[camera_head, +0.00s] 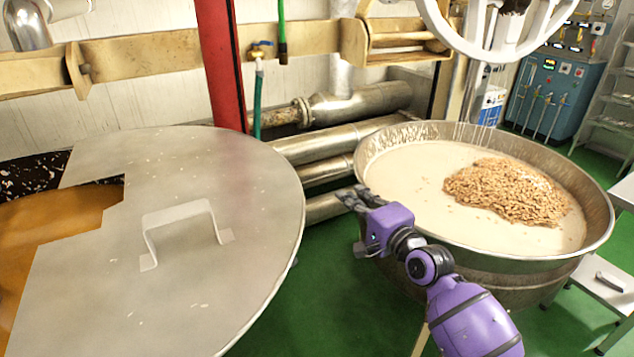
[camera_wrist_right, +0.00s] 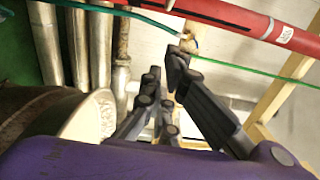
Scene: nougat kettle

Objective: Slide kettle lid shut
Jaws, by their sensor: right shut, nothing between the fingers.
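The flat grey metal kettle lid (camera_head: 230,170) lies over the left kettle in the head view. A strap-like lid handle (camera_head: 180,215) stands up from its middle. At the left, a stepped edge of the lid leaves an opening where orange-brown contents (camera_head: 40,215) show. My right gripper (camera_head: 348,196) is to the right of the lid, apart from it, by the left rim of the right kettle. It is shut and empty; its dark fingers (camera_wrist_right: 168,75) also show in the right wrist view. My left gripper is not in view.
An open kettle (camera_head: 590,240) on the right holds a cream mass with a heap of nuts (camera_head: 510,190). Steel pipes (camera_head: 320,150) run behind the gap between the kettles. A red post (camera_head: 220,65) stands behind the lid. Green floor (camera_head: 335,290) shows between the kettles.

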